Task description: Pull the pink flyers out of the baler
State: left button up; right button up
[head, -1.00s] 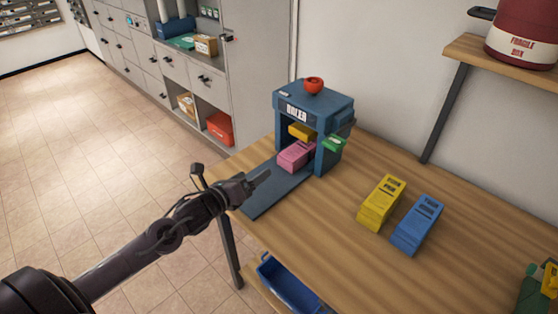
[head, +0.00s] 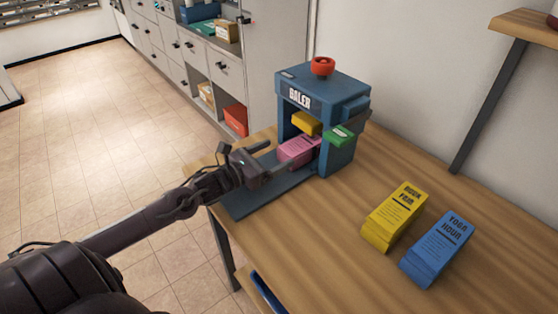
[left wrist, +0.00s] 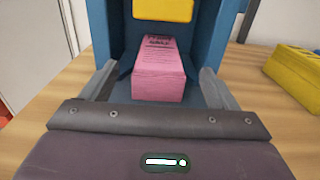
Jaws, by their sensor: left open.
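The blue baler (head: 340,95) stands on the wooden table with its front opening facing my left arm. The pink flyers (head: 298,149) lie as a stack inside the opening, on the baler's flat blue tray (head: 245,203). A yellow block (head: 306,123) hangs above the stack. My left gripper (head: 278,156) is open in front of the baler. In the left wrist view the pink flyers (left wrist: 158,72) sit between the two spread fingers, with a gap at each side. My right gripper is not in view.
A yellow flyer stack (head: 394,218) and a blue flyer stack (head: 437,248) lie on the table (head: 340,280) right of the baler. Grey cabinets (head: 262,70) stand behind.

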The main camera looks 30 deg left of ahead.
aim_at(294, 147)
pick_arm(q)
jog(key=shift+w+f, duration=0.1)
jog(key=shift+s, duration=0.25)
jog(key=shift+p+x, duration=0.6)
jog(key=shift+x, duration=3.4)
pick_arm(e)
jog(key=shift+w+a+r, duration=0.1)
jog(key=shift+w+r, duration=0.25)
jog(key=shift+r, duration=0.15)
pick_arm(q)
jog(key=shift+c, duration=0.4)
jog(key=c, duration=1.3)
jog(key=shift+o, duration=0.2)
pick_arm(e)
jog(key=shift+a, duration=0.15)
pick_arm(q)
jog(key=shift+a, duration=0.1)
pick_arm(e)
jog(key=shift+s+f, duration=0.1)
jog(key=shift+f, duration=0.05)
